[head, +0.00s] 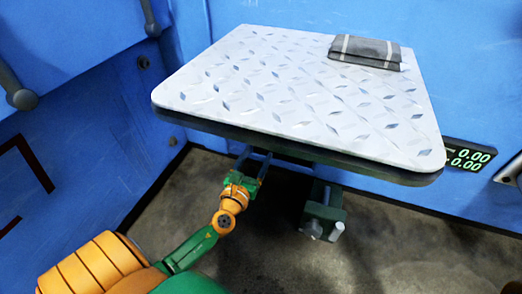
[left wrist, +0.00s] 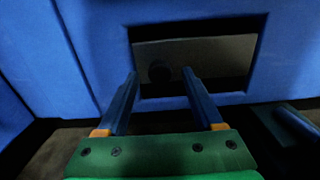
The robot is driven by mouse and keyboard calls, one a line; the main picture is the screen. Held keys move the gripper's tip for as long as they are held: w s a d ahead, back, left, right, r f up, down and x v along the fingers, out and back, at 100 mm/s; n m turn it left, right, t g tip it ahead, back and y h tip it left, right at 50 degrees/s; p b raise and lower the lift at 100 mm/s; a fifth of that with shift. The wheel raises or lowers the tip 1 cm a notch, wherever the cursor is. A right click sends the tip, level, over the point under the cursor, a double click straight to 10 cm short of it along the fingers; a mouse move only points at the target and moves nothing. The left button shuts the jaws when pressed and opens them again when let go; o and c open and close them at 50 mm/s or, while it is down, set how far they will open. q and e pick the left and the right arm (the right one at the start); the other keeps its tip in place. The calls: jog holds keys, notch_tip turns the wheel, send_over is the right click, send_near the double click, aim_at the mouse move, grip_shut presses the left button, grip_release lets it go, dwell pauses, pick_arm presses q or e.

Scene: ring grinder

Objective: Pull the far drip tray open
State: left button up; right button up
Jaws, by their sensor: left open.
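In the left wrist view a dark rectangular recess (left wrist: 205,60) opens in the blue machine wall. A dim round knob-like shape (left wrist: 158,70) shows in it, perhaps on the drip tray's front; it is too dark to be sure. My left gripper (head: 253,164) is low, at the near edge of the plate and partly under it. In the left wrist view its two fingers (left wrist: 160,74) are apart and empty, with the round shape between their tips in the picture. I cannot tell how far off it is. The head view hides the recess under the plate.
The diamond-patterned plate (head: 290,95) overhangs the gripper, with a folded grey cloth (head: 365,51) on it. A green block (head: 323,212) with pale round ends stands below, right of my gripper. Blue walls (head: 70,110) close in at left and back. A green display (head: 468,155) is at right.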

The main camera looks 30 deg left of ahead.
aim_at(259, 151)
pick_arm(q)
jog(key=x, duration=0.3)
jog(key=shift+w, duration=0.2)
grip_shut()
jog(key=shift+a, duration=0.1)
dwell(1.1)
